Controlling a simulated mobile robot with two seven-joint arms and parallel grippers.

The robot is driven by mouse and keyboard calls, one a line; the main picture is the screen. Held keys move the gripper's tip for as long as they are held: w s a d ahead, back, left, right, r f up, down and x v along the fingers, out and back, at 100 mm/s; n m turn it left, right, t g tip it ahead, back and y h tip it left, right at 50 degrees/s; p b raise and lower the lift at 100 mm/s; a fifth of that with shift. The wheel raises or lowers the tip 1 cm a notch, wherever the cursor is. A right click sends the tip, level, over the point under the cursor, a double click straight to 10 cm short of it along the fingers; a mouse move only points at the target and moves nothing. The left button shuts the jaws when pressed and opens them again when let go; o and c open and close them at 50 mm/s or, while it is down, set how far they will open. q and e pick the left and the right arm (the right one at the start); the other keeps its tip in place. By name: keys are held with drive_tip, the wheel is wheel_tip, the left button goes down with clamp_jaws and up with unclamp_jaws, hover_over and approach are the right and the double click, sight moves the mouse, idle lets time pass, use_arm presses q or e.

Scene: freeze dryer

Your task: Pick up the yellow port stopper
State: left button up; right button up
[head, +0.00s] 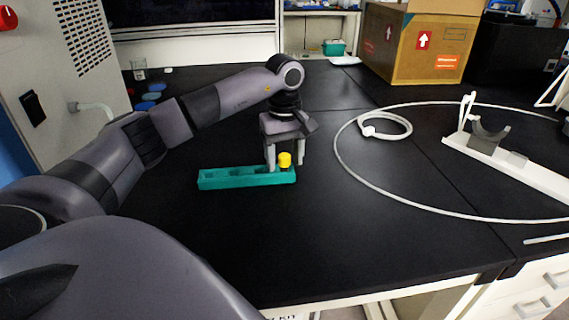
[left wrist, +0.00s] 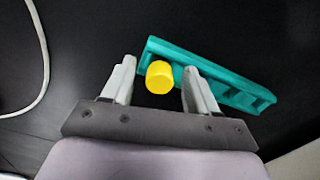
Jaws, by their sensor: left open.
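The yellow port stopper (head: 285,159) stands at the right end of the long teal rack (head: 228,181) on the black bench. In the left wrist view the stopper (left wrist: 160,77) shows between the two fingers, nearer the right one, with the end of the teal rack (left wrist: 232,92) beside and beyond it. My left gripper (head: 286,166) points down over that end, with a finger on either side of the stopper. Its fingers (left wrist: 158,75) are open and a gap shows on the left of the stopper. The stopper's lower part is hard to make out. My right gripper is not in view.
A coiled white hose (head: 386,127) and a large tube loop lie on the bench to the right. A white stand with a grey cradle (head: 488,134) is further right. A cardboard box (head: 415,45) stands at the back. The bench in front of the rack is clear.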

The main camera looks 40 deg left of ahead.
sight(284, 155)
use_arm(q)
clamp_jaws()
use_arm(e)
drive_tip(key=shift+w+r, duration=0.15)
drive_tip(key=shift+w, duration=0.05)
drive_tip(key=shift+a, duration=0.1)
use_arm(q)
drive_tip(key=shift+r, duration=0.1)
wheel_tip(284, 155, up, 20)
drive_tip(key=p, duration=0.5)
drive_tip(key=shift+p, duration=0.35)
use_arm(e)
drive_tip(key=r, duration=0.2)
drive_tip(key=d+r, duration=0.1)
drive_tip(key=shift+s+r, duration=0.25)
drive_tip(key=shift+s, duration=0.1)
